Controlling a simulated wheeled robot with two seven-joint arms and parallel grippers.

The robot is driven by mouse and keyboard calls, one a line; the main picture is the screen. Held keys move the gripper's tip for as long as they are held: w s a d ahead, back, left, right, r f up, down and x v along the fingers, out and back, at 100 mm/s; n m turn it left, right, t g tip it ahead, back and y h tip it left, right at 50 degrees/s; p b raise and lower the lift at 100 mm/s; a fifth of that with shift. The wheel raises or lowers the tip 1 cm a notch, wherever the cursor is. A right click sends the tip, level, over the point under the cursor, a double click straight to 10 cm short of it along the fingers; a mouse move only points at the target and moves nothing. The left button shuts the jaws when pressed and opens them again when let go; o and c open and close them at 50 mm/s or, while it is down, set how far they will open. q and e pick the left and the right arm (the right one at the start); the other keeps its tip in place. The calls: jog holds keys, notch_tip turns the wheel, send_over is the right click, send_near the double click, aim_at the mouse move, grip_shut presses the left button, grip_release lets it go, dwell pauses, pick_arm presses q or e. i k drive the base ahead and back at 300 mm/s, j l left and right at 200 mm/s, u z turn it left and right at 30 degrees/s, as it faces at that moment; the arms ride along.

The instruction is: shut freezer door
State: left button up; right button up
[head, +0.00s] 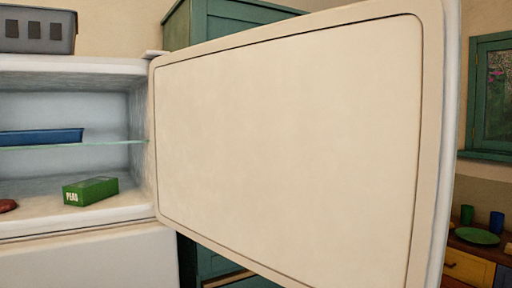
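The freezer door (290,140) stands wide open, hinged at the right side of the freezer (70,220) and swung out toward me. Its cream inner panel fills the middle and right of the head view. The freezer compartment on the left is open to view. Inside are a glass shelf (105,143) with a blue tray (40,136) on it, a green box marked PEAS (90,191) on the floor, and a reddish-brown item (7,205) cut off by the left edge. Neither of my grippers is in view.
A grey crate (37,29) sits on top of the freezer. Behind the door is a green cabinet (215,18). At the right are a green wall cabinet (490,97) and a counter with a green plate (477,236), a green cup (466,214) and a blue cup (496,222).

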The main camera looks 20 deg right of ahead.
aim_at(318, 149)
jog(key=l+u, duration=0.2)
jog(key=u, duration=0.15)
jog(key=i+l+u, duration=0.1)
jog(key=l+u, duration=0.35)
jog(key=u, duration=0.25)
jog(key=l+u, duration=0.1)
jog(key=l, duration=0.4)
jog(key=k+l, duration=0.1)
jog(key=l, duration=0.35)
jog(key=k+l+u, duration=0.15)
jog(key=l, duration=0.35)
jog(key=l+u, duration=0.1)
jog(key=l, duration=0.4)
